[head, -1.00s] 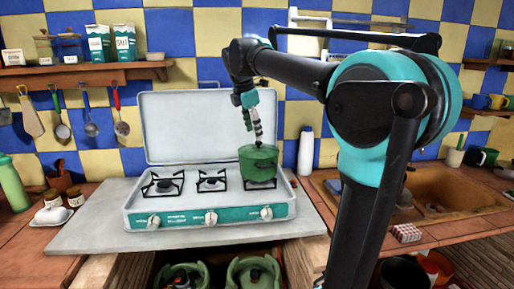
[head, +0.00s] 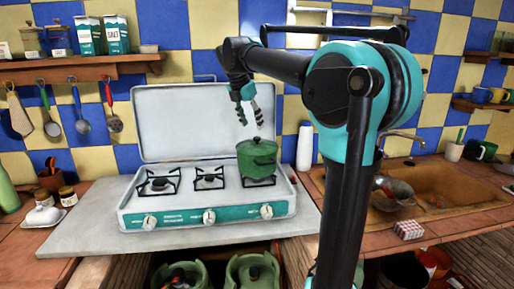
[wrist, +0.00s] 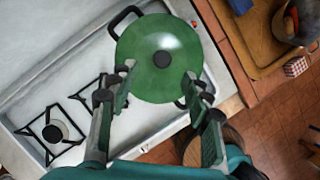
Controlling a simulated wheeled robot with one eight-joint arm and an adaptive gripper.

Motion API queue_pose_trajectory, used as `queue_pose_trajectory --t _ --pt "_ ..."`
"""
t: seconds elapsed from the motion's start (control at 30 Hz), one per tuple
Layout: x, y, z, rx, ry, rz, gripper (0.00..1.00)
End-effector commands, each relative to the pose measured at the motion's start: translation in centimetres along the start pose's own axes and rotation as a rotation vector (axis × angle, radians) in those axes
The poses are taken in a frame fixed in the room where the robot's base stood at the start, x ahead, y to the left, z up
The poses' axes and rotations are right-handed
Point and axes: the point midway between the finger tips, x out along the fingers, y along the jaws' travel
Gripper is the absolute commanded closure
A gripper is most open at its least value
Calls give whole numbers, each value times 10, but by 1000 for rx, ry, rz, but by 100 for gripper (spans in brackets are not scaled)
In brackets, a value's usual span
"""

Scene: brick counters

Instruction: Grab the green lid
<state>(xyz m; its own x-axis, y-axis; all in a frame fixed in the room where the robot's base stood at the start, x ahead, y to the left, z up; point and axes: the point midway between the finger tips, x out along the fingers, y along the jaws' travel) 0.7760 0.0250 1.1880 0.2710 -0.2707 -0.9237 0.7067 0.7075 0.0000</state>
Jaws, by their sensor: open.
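The green lid (wrist: 177,48) sits on a green pot (head: 257,168) on the right burner of the stove. The lid has a dark round knob (wrist: 162,59), which shows near the middle of the wrist view. My gripper (head: 250,117) is open and empty, above the pot and slightly to its left in the head view. In the wrist view both fingers of my gripper (wrist: 160,78) point toward the lid, one on each side of the knob's line and short of it. The fingers look apart from the lid.
The stove (head: 175,213) has a raised white back panel (head: 190,120) behind the pot. A white bottle (head: 305,147) stands right of the pot. A sink (head: 440,190) lies further right. The other two burners are empty.

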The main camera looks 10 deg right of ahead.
Motion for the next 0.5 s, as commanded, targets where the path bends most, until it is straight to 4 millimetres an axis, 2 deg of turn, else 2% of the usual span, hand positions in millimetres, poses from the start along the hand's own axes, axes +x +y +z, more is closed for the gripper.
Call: queue_pose_trajectory --t 0.27,0.5 --pt "20 -1 0 1 1 0 51" --pt "54 -3 0 2 1 -1 51"
